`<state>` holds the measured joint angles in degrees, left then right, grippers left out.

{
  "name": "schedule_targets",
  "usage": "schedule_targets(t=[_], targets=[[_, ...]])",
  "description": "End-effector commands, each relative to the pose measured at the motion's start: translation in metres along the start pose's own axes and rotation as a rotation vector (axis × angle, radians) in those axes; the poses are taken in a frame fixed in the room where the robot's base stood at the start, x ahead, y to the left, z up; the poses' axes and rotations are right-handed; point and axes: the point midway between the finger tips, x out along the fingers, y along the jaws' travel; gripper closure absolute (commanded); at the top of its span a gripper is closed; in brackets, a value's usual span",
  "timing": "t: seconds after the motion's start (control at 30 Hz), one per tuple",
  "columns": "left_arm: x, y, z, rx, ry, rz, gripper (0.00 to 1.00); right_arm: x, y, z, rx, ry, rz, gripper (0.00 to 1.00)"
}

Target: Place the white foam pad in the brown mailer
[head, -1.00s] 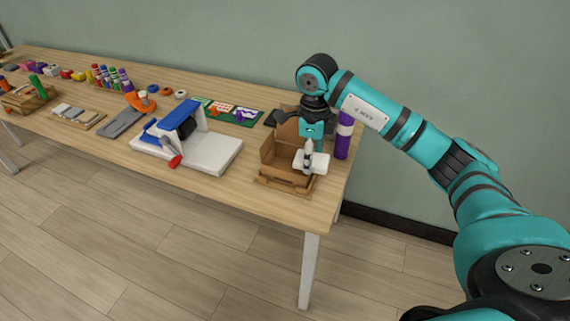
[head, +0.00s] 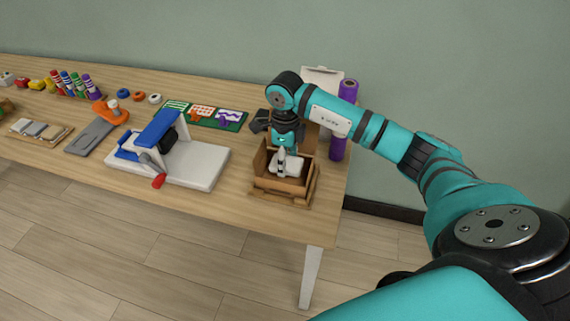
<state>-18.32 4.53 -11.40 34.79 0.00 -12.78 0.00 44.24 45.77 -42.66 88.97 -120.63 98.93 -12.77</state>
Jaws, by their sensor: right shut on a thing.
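The brown mailer (head: 279,184) is an open cardboard box near the right end of the table, with its lid raised at the back. My right gripper (head: 281,170) points down into the mailer's opening. It is shut on the white foam pad (head: 294,167). The pad shows within the outline of the mailer's walls, behind the front wall. I cannot tell whether it touches the bottom, as the front wall hides its lower part. My left gripper is not in view.
A white-based machine with a blue arm (head: 195,164) stands left of the mailer. Purple rolls (head: 338,149) and a pale box (head: 322,75) stand behind it at the right. A green card board (head: 231,126) lies behind. The table's front and right edges are close to the mailer.

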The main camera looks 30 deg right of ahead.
Motion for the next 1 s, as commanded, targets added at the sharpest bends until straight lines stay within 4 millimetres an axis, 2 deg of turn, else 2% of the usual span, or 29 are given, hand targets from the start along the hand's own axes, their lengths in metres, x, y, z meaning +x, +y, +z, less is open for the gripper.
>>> schedule_targets(t=[0.13, 0.3, 0.73, 0.9, 0.93, 1.0], targets=[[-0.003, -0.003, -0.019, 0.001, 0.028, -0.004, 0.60, 0.021, 0.001, -0.001, 0.001, 0.002, 0.002, 0.59], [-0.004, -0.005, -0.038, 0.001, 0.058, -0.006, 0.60, 0.024, 0.000, 0.000, 0.000, 0.001, 0.000, 0.59], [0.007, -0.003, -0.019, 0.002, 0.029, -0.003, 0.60, 0.035, 0.000, 0.000, 0.000, 0.001, 0.000, 0.59], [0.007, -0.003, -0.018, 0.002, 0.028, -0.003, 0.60, 0.035, 0.000, 0.000, 0.000, 0.000, 0.000, 0.59], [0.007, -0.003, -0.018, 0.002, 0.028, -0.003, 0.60, 0.035, 0.000, 0.000, 0.000, 0.000, 0.001, 0.43], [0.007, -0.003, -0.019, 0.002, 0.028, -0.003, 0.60, 0.035, 0.000, 0.000, 0.000, 0.001, 0.001, 0.37]])
